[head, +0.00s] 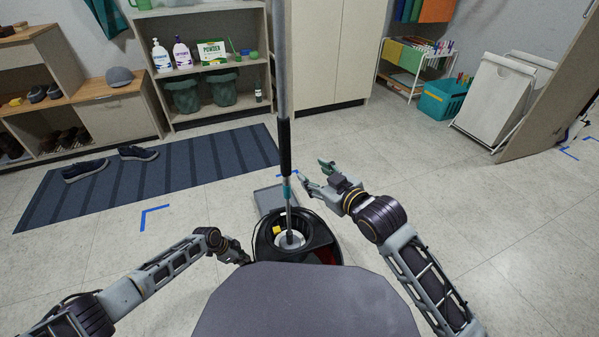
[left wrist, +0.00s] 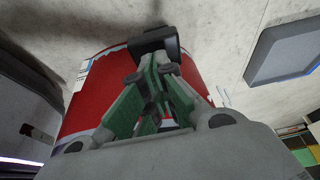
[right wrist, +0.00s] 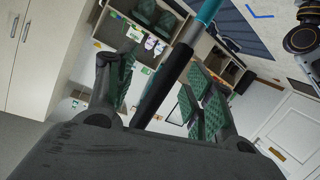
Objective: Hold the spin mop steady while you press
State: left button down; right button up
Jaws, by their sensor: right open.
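The spin mop's long handle (head: 285,145) stands nearly upright, grey with a black grip and teal collar. Its lower end is in the black bucket (head: 262,242), just ahead of my body. My right gripper (head: 312,172) is open, just right of the handle. In the right wrist view the black grip (right wrist: 165,85) shows between the spread fingers (right wrist: 160,88), not clamped. My left gripper (head: 247,260) is low at the bucket's left side. In the left wrist view its fingertips (left wrist: 153,68) are close together beside a black part (left wrist: 155,42) over a red surface (left wrist: 100,95); contact is unclear.
A grey flat square (head: 270,199) lies beyond the bucket. A striped blue mat (head: 200,165) with dark shoes (head: 85,170) is at left. Shelves (head: 215,70) and a tall cabinet (head: 322,50) line the back. A white hamper (head: 492,95) stands at right. Floor at right is clear.

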aim_at(286, 148)
jog(key=s+a+r+n+t, duration=0.2)
jog(key=n, duration=1.3)
jog(key=s+a+r+n+t+h, duration=0.1)
jog(key=s+a+r+n+t, duration=0.1)
jog(key=n, duration=1.3)
jog(key=shift+s+a+r, duration=0.15)
jog(key=shift+s+r, duration=0.05)
jog(key=shift+r, duration=0.2)
jog(key=shift+n, duration=0.3)
jog(key=shift+w, duration=0.1)
jog(key=shift+h, duration=0.3)
jog(key=shift+x, duration=5.9)
